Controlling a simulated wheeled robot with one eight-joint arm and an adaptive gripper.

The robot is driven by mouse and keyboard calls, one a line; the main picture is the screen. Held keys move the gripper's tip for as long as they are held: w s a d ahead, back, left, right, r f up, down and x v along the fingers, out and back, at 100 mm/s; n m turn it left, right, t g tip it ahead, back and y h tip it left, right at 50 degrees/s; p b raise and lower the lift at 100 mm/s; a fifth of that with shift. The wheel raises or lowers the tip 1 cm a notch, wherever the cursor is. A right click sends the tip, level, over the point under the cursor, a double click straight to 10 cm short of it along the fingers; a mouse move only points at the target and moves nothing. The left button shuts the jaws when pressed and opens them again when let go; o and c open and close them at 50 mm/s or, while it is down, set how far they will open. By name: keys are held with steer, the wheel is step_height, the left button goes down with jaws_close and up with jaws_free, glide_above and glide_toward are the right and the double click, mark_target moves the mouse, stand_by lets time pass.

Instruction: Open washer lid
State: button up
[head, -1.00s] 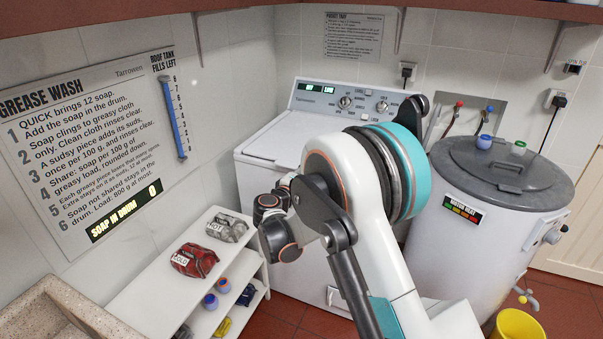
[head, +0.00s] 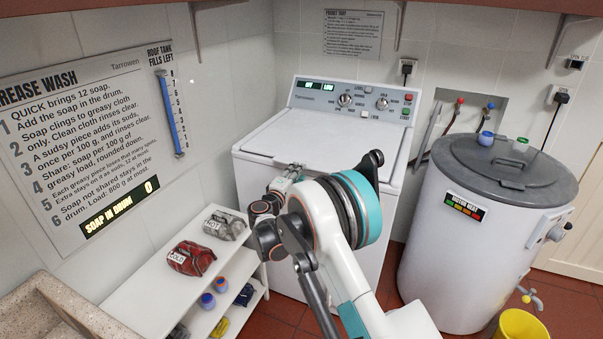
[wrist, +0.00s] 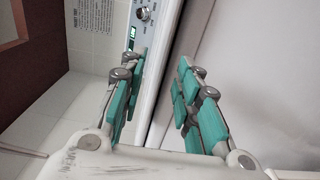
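The white washer (head: 330,215) stands against the back wall. My gripper (head: 297,167) is near the washer's front left top edge, partly hidden by my own arm. In the wrist view my gripper (wrist: 162,82) has its two teal-padded fingers spread apart with nothing held between them. I cannot tell whether a finger touches the washer.
The control panel (head: 355,98) rises behind the lid. A white shelf (head: 130,300) with red (head: 191,258) and grey (head: 226,225) bundles stands at front left. A grey-lidded boiler tank (head: 470,260) stands right, with a yellow bucket (head: 520,325) nearby.

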steer(key=shift+b+x, duration=0.5)
steer(key=shift+x, duration=1.65)
jaws_close()
